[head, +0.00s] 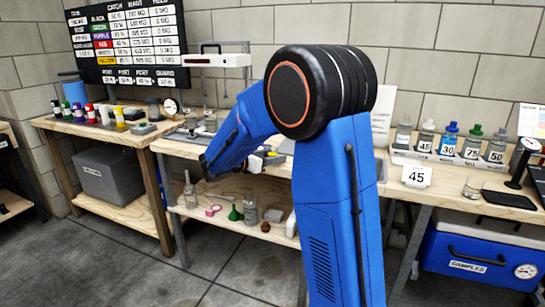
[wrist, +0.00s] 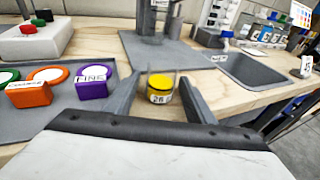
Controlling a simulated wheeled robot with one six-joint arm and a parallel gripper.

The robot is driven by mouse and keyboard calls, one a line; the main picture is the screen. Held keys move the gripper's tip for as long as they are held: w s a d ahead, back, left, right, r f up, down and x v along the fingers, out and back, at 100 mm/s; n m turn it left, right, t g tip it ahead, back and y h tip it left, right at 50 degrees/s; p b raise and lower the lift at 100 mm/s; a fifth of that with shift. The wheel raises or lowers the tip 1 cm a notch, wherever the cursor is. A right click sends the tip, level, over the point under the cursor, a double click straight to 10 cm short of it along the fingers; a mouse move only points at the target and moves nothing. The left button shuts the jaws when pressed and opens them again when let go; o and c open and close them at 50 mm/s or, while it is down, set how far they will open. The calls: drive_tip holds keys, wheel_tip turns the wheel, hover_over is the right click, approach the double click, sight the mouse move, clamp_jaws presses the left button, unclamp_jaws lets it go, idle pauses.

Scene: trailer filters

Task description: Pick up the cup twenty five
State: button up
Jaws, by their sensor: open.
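My gripper (wrist: 160,78) is open, with one grey finger on each side of the cup and a gap showing on both sides. No grip on it shows. In the head view my blue arm reaches left and down to the middle bench, and my gripper (head: 207,163) is small and dark there. I cannot make out the cup clearly in that view.
A grey tray (wrist: 62,118) with orange and purple labelled holders (wrist: 90,82) lies left of the cup. A grey stand (wrist: 165,52) is behind it, and a sink (wrist: 262,72) is at right. Numbered bottles (head: 448,140) stand on the right bench.

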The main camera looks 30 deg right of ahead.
drive_tip(key=shift+d, duration=0.1)
drive_tip(key=c, duration=1.2)
drive_tip(key=shift+o, duration=0.2)
drive_tip(key=shift+r, duration=0.1)
